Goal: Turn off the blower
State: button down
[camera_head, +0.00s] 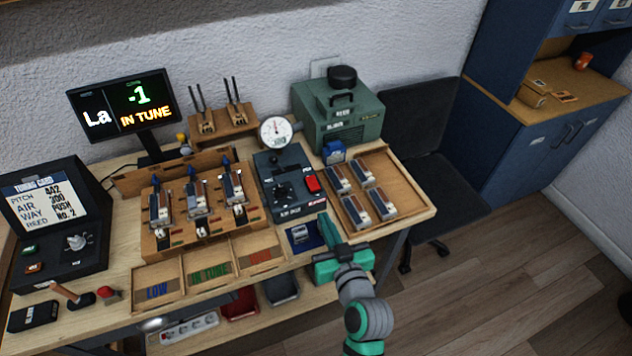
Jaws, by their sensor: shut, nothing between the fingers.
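A green box-shaped machine (350,128) with a handle and a black round cap, which looks like the blower, stands at the back right of the bench. I cannot tell the switch's position. My gripper (327,228) is shut and empty, at the bench's front edge, below and slightly right of the red switch and apart from it.
A wooden tray (420,205) with several small blocks lies right of the control unit. A wooden rack (150,245) with reed blocks stands to its left. A black chair (425,115) is right of the bench. Open floor lies front right.

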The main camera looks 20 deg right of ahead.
notch_tip(320, 180, up, 6)
jog(key=w+d+n+y, duration=0.1)
jog(key=w+d, duration=0.1)
jog(key=shift+w+d+f+t, duration=0.15)
jog(key=shift+w+f+t, duration=0.05)
jog(key=shift+w+t, duration=0.1)
send_over(316, 187)
jog(key=shift+f, duration=0.65)
notch_tip(316, 187, down, 3)
jog(key=shift+s+r, duration=0.1)
jog(key=shift+r, duration=0.05)
jog(key=shift+f, duration=0.6)
jog(key=shift+f, duration=0.1)
